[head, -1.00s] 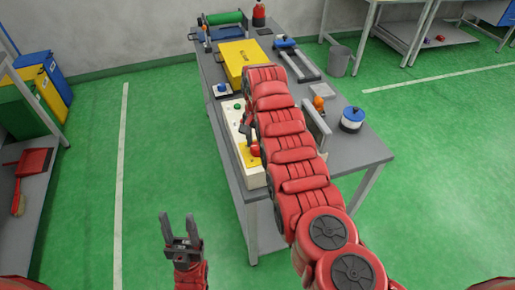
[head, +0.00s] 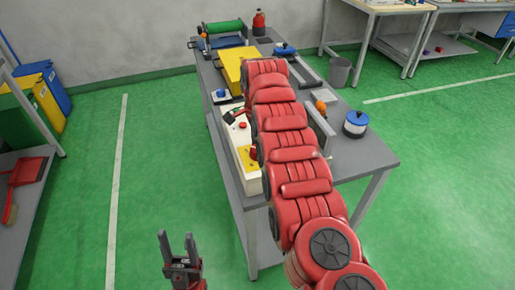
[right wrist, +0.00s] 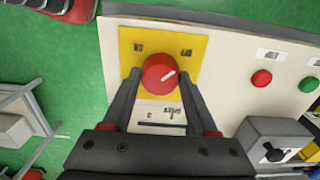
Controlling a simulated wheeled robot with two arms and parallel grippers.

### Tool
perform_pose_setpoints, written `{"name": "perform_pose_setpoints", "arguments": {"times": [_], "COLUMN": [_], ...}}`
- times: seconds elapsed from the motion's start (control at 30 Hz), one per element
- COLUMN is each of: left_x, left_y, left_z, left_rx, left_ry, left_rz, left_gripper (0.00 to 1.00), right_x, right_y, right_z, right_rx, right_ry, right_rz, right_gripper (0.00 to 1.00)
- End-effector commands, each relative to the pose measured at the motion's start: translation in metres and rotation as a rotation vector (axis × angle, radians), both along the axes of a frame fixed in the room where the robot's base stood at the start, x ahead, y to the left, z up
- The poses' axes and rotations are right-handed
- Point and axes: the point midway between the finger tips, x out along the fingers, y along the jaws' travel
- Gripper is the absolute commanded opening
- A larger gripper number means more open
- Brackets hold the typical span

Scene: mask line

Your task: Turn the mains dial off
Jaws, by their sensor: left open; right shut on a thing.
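The mains dial (right wrist: 159,74) is a round red knob on a yellow plate (right wrist: 130,45), with a white mark. The plate carries ON and OFF labels, upside down in the right wrist view. The mark points up and right, toward the OFF label (right wrist: 187,53). My right gripper (right wrist: 158,80) is shut on the dial, a finger on each side. In the head view my right arm hides most of this grip; part of the yellow plate (head: 243,159) shows beside it. My left gripper (head: 177,236) is open and empty over the green floor, left of the bench.
On the same white panel are a red button (right wrist: 262,78) and a green button (right wrist: 308,84). A grey box with a dark knob (right wrist: 275,154) sits close to my right gripper. The grey bench (head: 365,160) also holds a blue-topped tin (head: 355,123). Floor left of the bench is clear.

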Motion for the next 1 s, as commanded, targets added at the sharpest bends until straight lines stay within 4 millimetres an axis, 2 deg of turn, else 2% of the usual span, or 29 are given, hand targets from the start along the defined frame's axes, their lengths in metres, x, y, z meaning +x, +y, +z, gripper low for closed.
{"name": "perform_pose_setpoints", "arguments": {"times": [0.53,0.57,0.6,0.7,0.73,1.0], "left_x": [0.0,0.0001,-0.0001,0.0,0.0,0.0], "left_y": [0.0,0.0,0.0,0.0,0.0,0.0], "left_z": [-0.0015,-0.0014,-0.0015,-0.0015,-0.0014,-0.0016], "left_rx": [0.0,0.0,0.0,0.0,0.0,0.0], "left_ry": [0.0,0.0,0.0,0.0,0.0,0.0], "left_rz": [0.0,0.0,0.0,0.0,0.0,0.0], "left_gripper": [0.5,0.5,0.5,0.5,0.5,0.5], "right_x": [-0.0001,-0.0001,0.0,0.0,0.0,0.0001], "right_y": [0.0001,0.0,0.0,0.0,0.0,0.0], "right_z": [-0.0003,-0.0002,-0.0001,-0.0001,-0.0001,0.0004], "right_rx": [0.0,0.0,0.0,0.0,0.0,0.0], "right_ry": [0.001,0.0,0.0,0.0,0.0,0.0], "right_rz": [-0.027,-0.027,-0.027,-0.027,-0.027,-0.026], "right_gripper": [0.03,0.61,0.68,0.86,0.89,0.89]}}
